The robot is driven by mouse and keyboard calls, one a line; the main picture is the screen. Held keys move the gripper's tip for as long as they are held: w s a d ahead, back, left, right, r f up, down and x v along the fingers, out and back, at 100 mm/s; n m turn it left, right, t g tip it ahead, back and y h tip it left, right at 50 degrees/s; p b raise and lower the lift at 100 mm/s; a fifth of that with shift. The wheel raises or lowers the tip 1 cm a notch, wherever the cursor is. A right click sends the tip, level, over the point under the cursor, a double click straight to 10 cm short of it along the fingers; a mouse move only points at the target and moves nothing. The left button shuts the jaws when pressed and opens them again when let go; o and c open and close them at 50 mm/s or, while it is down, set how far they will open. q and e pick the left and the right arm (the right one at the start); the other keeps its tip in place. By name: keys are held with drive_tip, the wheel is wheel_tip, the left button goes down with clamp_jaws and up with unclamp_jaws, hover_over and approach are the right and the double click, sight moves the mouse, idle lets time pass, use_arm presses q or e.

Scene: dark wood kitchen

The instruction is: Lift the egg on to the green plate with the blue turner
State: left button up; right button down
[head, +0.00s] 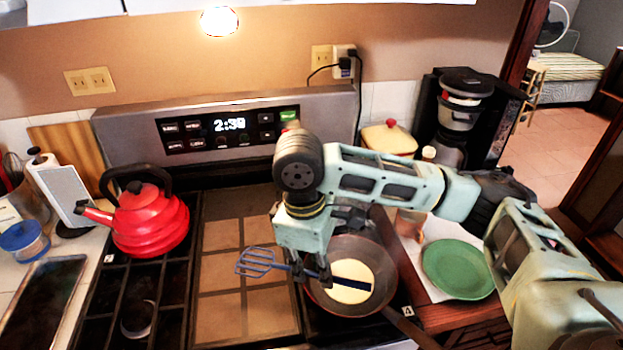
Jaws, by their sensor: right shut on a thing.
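The blue turner (257,262) is in my right gripper (313,277), which is shut on it. Its slotted head points left, over the tan tiled panel of the stove, and a dark blue strip that looks like its handle extends right across the egg. The egg (358,269) is a pale yellow round in the frying pan (388,290). My right gripper is above the left side of the pan and hides part of it. Whether the turner touches the egg I cannot tell. The green plate (458,268) is empty, right of the pan. My left gripper is not in view.
A red kettle (150,220) stands on the left burners. A coffee maker (462,110) and a yellow container with a red knob (390,139) stand at the back right. The pan's handle (412,328) points to the lower right. The tiled panel (222,270) is clear.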

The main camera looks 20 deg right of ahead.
drive_tip(key=w+d+r+n+t+y+p, duration=0.1)
drive_tip(key=w+d+r+n+t+p, duration=0.15)
drive_tip(key=w+n, duration=0.55)
drive_tip(key=w+d+r+n+t+y+p, duration=0.1)
drive_tip(key=w+n+p, duration=0.2)
drive_tip(key=n, duration=0.9)
drive_tip(key=w+d+r+n+t+p, duration=0.1)
drive_tip(key=w+d+n+t+p, duration=0.15)
drive_tip(key=w+n, duration=0.55)
drive_tip(key=shift+s+d+f+n+b, duration=0.1)
drive_tip(key=shift+s+f+n+b, duration=0.3)
drive_tip(key=shift+s+f+b, duration=1.2)
drive_tip(key=shift+s+d+f+n+b, duration=0.1)
drive_tip(key=shift+s+f+n+b, duration=0.45)
drive_tip(key=shift+f+b, duration=1.05)
drive_tip(key=shift+s+d+f+n+b, duration=0.1)
drive_tip(key=shift+s+f+n+b, duration=0.15)
drive_tip(key=shift+s+f+b, duration=1.45)
wheel_tip(320, 180, up, 2)
drive_tip(key=shift+w+d+r, duration=0.1)
drive_tip(key=shift+w+d, duration=0.05)
use_arm(q)
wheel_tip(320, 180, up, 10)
drive_tip(key=p, duration=1.1)
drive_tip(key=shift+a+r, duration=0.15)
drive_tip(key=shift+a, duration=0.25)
use_arm(e)
wheel_tip(320, 180, up, 9)
drive_tip(key=shift+w+a+y, duration=0.2)
drive_tip(key=shift+w+y, duration=0.1)
